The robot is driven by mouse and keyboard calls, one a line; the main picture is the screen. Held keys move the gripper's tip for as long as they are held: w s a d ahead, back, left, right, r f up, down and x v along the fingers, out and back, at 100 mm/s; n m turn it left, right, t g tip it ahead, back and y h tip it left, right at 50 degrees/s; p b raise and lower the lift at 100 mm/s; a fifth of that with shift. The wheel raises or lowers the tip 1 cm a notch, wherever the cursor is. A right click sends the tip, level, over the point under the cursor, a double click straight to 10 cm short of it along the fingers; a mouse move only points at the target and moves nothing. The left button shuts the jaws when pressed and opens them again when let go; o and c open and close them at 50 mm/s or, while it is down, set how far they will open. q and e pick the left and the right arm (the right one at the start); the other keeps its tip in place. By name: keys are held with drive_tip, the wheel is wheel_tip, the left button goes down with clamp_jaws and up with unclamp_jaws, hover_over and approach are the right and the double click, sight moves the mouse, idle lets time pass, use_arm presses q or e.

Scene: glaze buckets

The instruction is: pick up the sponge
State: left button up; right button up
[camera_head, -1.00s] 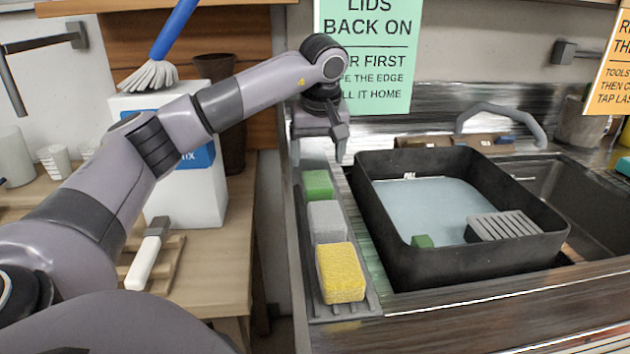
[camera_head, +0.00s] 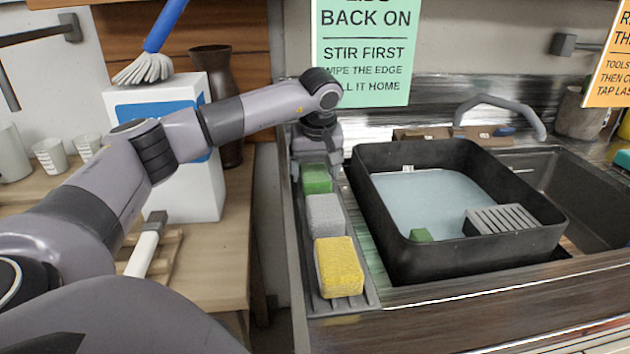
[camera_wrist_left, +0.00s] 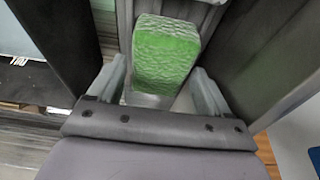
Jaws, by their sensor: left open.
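A green sponge (camera_head: 316,179) stands at the far end of a narrow grey tray (camera_head: 320,309). A grey sponge (camera_head: 325,215) and a yellow sponge (camera_head: 339,267) sit in front of it in the same tray. My left gripper (camera_head: 318,165) is pointed down at the green sponge, its jaws open. In the left wrist view the green sponge (camera_wrist_left: 165,55) lies between the two open fingers (camera_wrist_left: 160,88), and I cannot tell whether they touch it. My right gripper is not in view.
A black tub (camera_head: 455,262) of pale water stands right of the tray, with a small green block (camera_head: 421,235) and a ribbed grey piece (camera_head: 502,220) in it. A wooden bench (camera_head: 232,262) with a white box (camera_head: 190,185) is at left.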

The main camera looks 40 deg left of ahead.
use_arm(q)
drive_tip(key=shift+f, duration=0.2)
idle(0.6)
drive_tip(key=c, duration=0.8)
